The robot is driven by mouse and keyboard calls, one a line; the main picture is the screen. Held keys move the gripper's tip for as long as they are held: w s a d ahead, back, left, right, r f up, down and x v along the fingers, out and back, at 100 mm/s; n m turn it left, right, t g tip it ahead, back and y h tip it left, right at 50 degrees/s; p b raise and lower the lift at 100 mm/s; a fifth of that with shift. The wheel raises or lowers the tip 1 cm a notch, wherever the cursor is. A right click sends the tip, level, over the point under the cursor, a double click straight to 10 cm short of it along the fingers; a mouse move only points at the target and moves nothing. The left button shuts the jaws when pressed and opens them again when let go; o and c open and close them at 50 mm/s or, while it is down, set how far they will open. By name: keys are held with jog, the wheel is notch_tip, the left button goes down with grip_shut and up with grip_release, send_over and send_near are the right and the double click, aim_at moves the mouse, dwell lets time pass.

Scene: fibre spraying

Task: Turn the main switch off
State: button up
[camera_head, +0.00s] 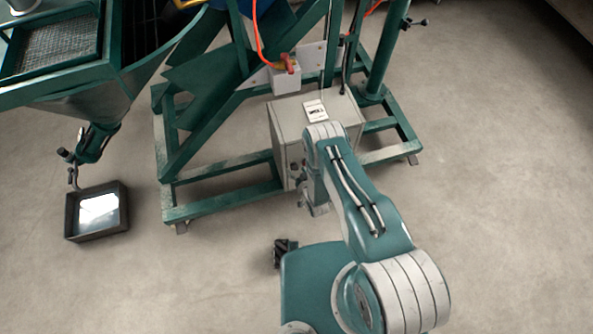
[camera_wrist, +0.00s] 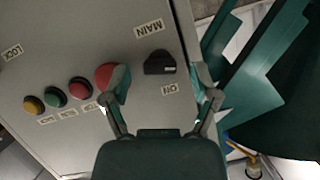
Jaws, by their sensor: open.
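The main switch (camera_wrist: 160,63) is a black rotary knob on the grey panel face (camera_wrist: 100,50) in the wrist view. A MAIN label (camera_wrist: 149,29) is on one side of it and an ON label (camera_wrist: 168,88) on the other. My gripper (camera_wrist: 162,77) is open and empty, with its fingers on either side of the knob in the picture; contact cannot be told. The left finger partly covers a large red button (camera_wrist: 104,72). In the head view the grey control box (camera_head: 287,123) stands in the green frame, and my arm hides its switch side.
Small red (camera_wrist: 80,87), green (camera_wrist: 55,97) and yellow (camera_wrist: 33,105) buttons line the panel. The green machine frame (camera_head: 225,205) surrounds the box. A dark tray (camera_head: 70,214) lies on the floor at left. The floor at right is clear.

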grip_shut()
jog(key=shift+a+n+t+h, duration=0.15)
jog(key=shift+n+t+h, duration=0.15)
jog(key=shift+n+h, duration=0.65)
jog(key=shift+n+y, duration=0.25)
jog(key=shift+r, duration=0.1)
grip_release()
